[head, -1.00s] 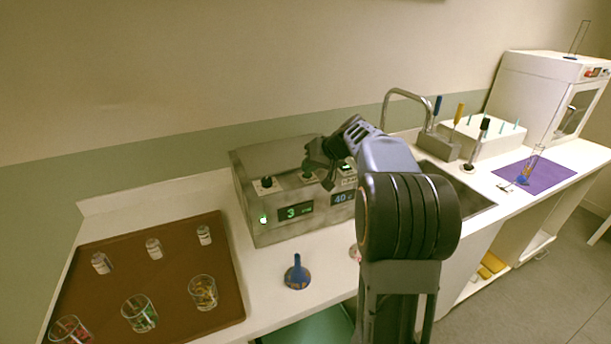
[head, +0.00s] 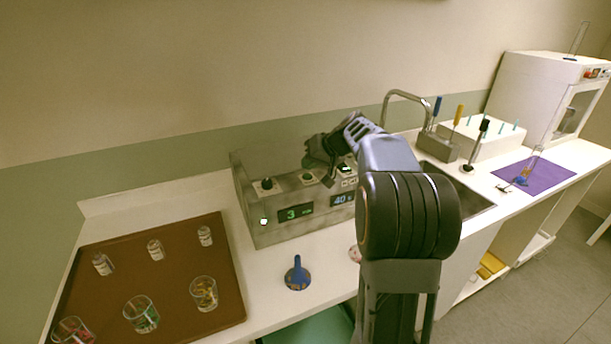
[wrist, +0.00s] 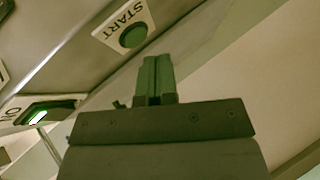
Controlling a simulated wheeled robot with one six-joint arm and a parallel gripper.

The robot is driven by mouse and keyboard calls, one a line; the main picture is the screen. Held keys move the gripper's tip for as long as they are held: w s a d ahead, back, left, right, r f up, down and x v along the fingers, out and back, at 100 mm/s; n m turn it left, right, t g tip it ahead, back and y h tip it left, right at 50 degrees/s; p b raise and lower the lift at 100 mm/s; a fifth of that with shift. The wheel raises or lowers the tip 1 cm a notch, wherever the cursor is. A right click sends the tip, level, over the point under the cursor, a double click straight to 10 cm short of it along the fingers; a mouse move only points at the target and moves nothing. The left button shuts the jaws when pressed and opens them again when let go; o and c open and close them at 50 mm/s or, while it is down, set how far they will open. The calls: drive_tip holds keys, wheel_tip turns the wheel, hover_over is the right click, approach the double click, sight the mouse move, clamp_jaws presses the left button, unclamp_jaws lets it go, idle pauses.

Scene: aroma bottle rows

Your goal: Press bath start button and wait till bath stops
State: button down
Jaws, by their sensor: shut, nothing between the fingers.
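The bath is a grey metal box (head: 285,228) on the counter, with round controls on its sloped top and lit displays on its front. The left display (head: 296,213) reads 3 and the right display (head: 342,200) reads 40. The round green start button (wrist: 133,35) sits beside a START label in the wrist view; it seems to show at the head view's panel too (head: 307,178). My gripper (head: 318,162) is over the panel. In the wrist view its green fingers (wrist: 155,65) are together and empty, just short of the button, apparently apart from it.
A lit ON switch (wrist: 38,115) lies near my gripper. A brown tray (head: 215,290) with small bottles and glass beakers lies left. A sink and faucet (head: 393,95) are to the right.

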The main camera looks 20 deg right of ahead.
sight(309, 174)
drive_tip(key=shift+r, duration=0.1)
drive_tip(key=shift+r+p, duration=1.75)
drive_tip(key=shift+r, duration=0.65)
drive_tip(key=s+a+f+g+h, duration=0.2)
drive_tip(key=s+a+f, duration=0.1)
drive_tip(key=s+a, duration=0.8)
drive_tip(key=s+a+f+n+h, duration=0.1)
drive_tip(key=s+f, duration=0.2)
drive_tip(key=s, duration=0.5)
drive_tip(key=s+f+n+g+h, duration=0.1)
drive_tip(key=s+f+h, duration=0.1)
drive_tip(key=s+f, duration=0.2)
drive_tip(key=s, duration=0.3)
drive_tip(key=shift+s+a, duration=0.35)
drive_tip(key=shift+a, duration=0.05)
